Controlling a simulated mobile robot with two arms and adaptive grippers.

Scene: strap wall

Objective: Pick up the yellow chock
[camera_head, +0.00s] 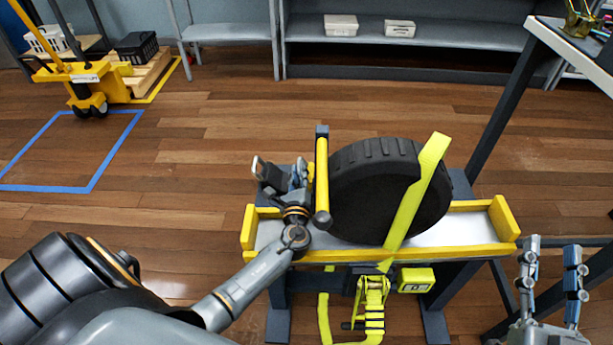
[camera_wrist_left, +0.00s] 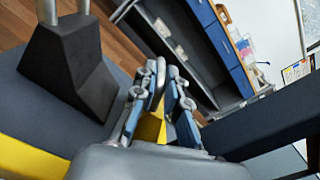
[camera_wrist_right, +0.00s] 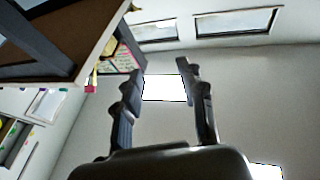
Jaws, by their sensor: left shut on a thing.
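The yellow chock (camera_wrist_left: 152,128) shows as a small yellow patch between the fingers of my left gripper (camera_wrist_left: 160,92) in the left wrist view. Fingers and palm hide most of it. The left gripper (camera_head: 301,178) is shut on it, above the left part of the yellow-edged tray (camera_head: 375,254), beside a yellow bar (camera_head: 322,180) and the black wheel (camera_head: 365,190). In the head view I cannot clearly make out the chock, or tell whether it is lifted. My right gripper (camera_head: 551,256) is open and empty at the right; its fingers stand apart in the right wrist view (camera_wrist_right: 163,75).
A black chock with a metal handle (camera_wrist_left: 68,65) stands close to the left gripper. A yellow strap (camera_head: 415,195) crosses the wheel, with a ratchet (camera_head: 370,295) below. A table (camera_head: 575,42) stands at right. The floor (camera_head: 200,140) behind is mostly clear.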

